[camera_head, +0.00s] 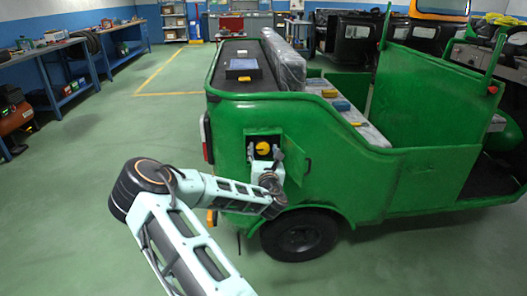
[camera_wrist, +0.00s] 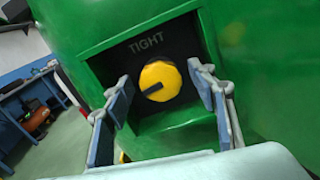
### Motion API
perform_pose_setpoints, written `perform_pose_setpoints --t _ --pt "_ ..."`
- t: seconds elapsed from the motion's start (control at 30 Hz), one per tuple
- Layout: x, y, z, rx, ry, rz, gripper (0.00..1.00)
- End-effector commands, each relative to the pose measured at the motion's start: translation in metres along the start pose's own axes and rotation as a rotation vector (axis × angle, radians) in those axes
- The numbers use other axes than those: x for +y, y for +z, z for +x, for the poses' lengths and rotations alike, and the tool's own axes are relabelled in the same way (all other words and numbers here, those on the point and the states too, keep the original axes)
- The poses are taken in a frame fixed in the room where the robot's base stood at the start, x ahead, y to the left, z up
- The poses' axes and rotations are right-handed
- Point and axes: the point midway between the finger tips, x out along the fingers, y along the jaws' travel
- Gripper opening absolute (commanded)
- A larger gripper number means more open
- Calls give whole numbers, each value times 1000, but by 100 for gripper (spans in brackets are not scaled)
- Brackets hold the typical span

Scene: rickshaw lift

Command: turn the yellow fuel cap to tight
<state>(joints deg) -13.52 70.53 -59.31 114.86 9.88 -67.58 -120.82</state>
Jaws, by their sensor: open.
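The yellow fuel cap (camera_head: 263,148) sits in a square recess in the green rickshaw's side. In the wrist view the cap (camera_wrist: 160,80) is round with a dark bar that runs from its middle to its lower left. The word TIGHT (camera_wrist: 146,43) is marked on the recess's back wall above the cap. My gripper (camera_wrist: 168,103) is open, with one finger to the left of the cap and one to the right. Nothing is between the fingers that I can see them touch. In the head view my gripper (camera_head: 265,165) is at the recess, just below the cap.
The recess's small green door (camera_head: 294,158) stands open on the right. The rickshaw's rear wheel (camera_head: 299,235) is below. Several items lie on the rickshaw's rear deck and seat. A workbench (camera_head: 62,75) stands at the far left. The green floor (camera_head: 75,190) at left is clear.

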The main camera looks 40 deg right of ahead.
Motion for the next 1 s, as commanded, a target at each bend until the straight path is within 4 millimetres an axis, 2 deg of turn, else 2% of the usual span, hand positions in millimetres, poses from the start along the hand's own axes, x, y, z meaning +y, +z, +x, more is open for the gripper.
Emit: perform_pose_setpoints --t 0.1,0.5,0.77,1.0 --pt "0 0 0 0 0 0 52" --pt "0 0 0 0 0 1 10" --pt "0 0 0 0 0 30 10" --pt "0 -1 0 -1 1 155 10"
